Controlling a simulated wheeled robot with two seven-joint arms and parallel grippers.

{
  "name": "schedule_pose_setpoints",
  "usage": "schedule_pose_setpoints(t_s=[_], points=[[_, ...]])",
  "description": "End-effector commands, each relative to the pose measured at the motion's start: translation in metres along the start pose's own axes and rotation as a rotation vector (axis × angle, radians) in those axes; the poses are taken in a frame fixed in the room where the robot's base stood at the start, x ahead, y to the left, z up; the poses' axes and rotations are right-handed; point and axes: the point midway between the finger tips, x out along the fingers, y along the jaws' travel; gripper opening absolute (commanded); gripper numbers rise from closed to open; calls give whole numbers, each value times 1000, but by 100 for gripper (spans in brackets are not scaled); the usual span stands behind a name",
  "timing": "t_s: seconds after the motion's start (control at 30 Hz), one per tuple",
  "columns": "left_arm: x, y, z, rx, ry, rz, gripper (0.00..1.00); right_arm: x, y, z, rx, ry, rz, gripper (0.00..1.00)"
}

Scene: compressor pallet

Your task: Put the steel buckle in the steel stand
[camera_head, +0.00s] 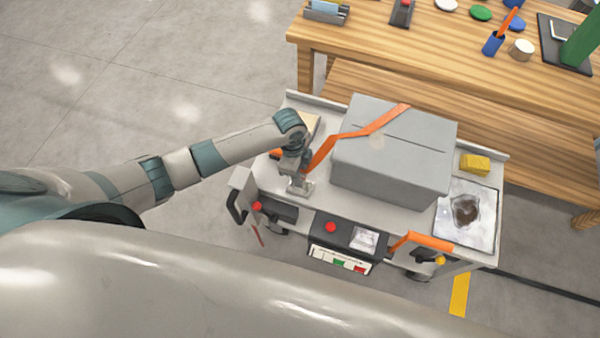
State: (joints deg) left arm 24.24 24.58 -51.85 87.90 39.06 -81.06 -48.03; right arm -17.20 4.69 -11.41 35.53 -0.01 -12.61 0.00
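My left gripper (297,168) points down over the left end of the cart top, beside the grey box. Its fingers are small and partly hidden by my wrist, so I cannot tell whether they are open or shut. Just below the fingertips is a small pale grey metal piece (301,188), which looks like the steel stand. I cannot clearly make out the steel buckle; it may be hidden at the gripper. An orange strap (370,130) runs over the box and down to near the gripper. My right gripper is out of view.
The grey box (392,165) fills the middle of the cart (345,206). A yellow block (474,163) and a stained pale sheet (480,215) lie to its right. A control panel (345,240) is on the near edge. A wooden bench (430,58) stands behind.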

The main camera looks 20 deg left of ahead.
Motion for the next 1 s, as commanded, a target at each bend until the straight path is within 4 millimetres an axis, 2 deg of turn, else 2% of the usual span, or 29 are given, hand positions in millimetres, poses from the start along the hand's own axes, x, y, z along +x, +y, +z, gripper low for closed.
schedule_pose_setpoints(t_s=[0.27, 0.7, 0.83, 1.0], points=[[-20, -1, 0, 1, 0, -3, 28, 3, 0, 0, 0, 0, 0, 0], [-94, -1, 0, 2, 0, -3, 28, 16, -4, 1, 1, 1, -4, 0], [-111, -1, 0, 0, 1, -2, 28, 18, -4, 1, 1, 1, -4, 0], [-121, 0, 0, -1, 0, 0, 28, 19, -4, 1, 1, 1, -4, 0]])
